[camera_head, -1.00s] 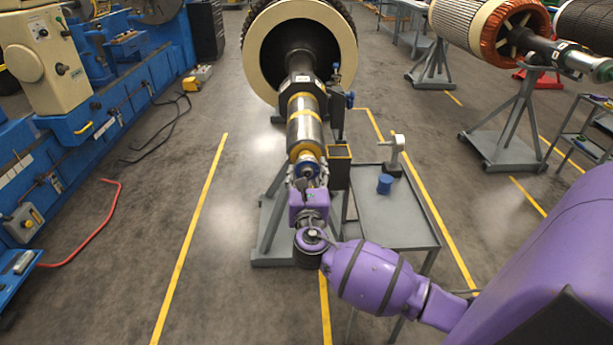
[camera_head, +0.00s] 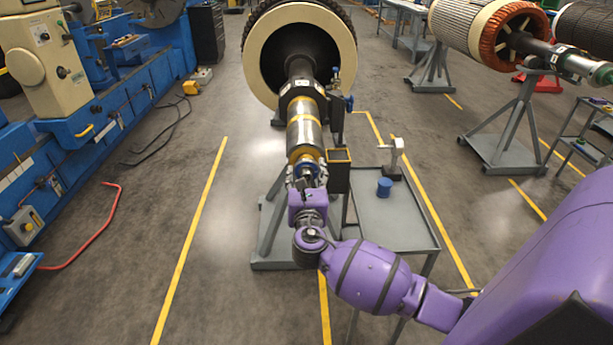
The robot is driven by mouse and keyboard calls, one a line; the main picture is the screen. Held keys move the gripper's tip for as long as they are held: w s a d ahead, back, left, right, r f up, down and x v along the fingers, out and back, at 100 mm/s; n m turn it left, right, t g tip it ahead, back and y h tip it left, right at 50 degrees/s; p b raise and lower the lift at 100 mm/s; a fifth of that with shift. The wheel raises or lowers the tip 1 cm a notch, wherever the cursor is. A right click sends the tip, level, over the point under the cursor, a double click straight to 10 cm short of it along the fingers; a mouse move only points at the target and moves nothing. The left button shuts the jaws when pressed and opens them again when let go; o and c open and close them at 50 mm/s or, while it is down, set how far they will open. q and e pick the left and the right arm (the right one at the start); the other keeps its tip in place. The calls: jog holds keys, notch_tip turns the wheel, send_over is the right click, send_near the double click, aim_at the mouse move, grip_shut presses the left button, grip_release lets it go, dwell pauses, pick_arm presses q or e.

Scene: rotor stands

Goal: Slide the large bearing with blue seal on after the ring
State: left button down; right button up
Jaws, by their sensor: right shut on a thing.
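My purple right arm reaches in from the right, and its gripper (camera_head: 306,175) is at the near end of the rotor shaft (camera_head: 303,133). It is shut on the bearing with the blue seal (camera_head: 304,169), which lies in line with the shaft end. The fingers partly cover the bearing, so I cannot tell how far it sits on the shaft. A yellow-gold band (camera_head: 304,154) shows on the shaft just beyond the bearing; I cannot make out the ring for certain. My left gripper is not in view.
A grey cart (camera_head: 400,222) right of the shaft carries a blue cylinder (camera_head: 384,187) and a whitish upright tool (camera_head: 396,158). A dark open box (camera_head: 339,170) is close beside the shaft. The rotor stand (camera_head: 272,243) is below. Open floor lies left.

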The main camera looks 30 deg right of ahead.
jog(key=o, duration=1.6)
jog(key=shift+o, duration=0.2)
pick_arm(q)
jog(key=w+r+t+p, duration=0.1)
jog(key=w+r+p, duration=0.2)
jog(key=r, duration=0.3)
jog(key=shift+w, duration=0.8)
pick_arm(e)
jog(key=v, duration=0.9)
